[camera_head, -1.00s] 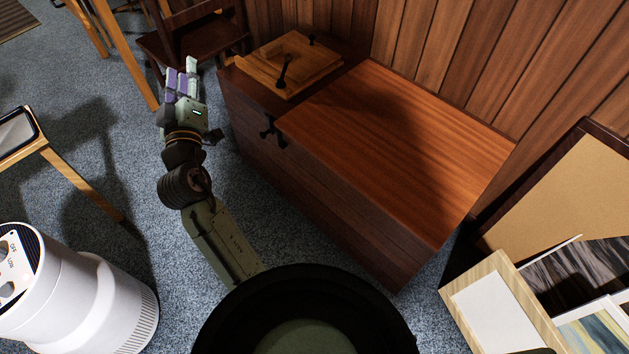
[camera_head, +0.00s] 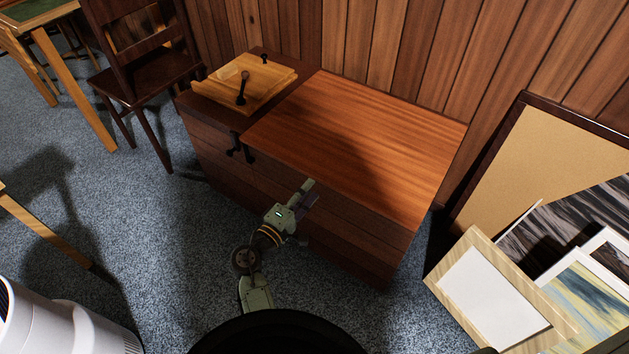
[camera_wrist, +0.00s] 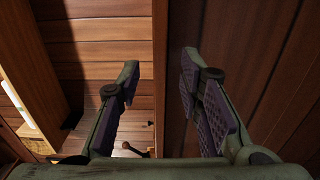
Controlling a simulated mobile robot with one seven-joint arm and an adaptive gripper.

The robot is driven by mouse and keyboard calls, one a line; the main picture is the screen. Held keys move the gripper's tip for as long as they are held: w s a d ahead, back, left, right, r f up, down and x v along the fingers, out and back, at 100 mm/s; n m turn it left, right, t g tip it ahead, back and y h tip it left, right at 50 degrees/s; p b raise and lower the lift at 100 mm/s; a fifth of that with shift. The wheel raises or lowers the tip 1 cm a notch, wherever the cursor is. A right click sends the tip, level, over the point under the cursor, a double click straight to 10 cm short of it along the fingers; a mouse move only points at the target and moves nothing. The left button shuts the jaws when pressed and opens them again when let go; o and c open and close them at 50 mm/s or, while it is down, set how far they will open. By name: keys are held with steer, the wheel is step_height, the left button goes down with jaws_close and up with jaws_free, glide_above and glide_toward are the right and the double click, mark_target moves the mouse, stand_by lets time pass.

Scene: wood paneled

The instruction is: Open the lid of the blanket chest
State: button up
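The blanket chest (camera_head: 330,240) is a long reddish-brown wooden box against the wall. Its lid (camera_head: 395,135) is the wide, lighter panel on the right of its top and lies flat and closed. My gripper (camera_head: 309,192) is at the chest's front, near the lid's front edge. In the wrist view my gripper (camera_wrist: 158,95) has its two purple-padded fingers spread apart with nothing held between them. A dark upright wooden edge (camera_wrist: 172,80) shows between and beyond the fingers. I cannot tell whether the fingers touch the chest.
A wooden tray-like piece (camera_head: 245,85) with black levers sits on the chest's left top. Black fittings (camera_head: 240,148) are on the front. A chair (camera_head: 145,75) stands left; framed pictures (camera_head: 495,300) and a corkboard (camera_head: 545,150) lean right.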

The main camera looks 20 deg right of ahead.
mark_target(317, 180)
steer(key=shift+x, duration=2.1)
steer(key=shift+c, duration=0.3)
jaws_close()
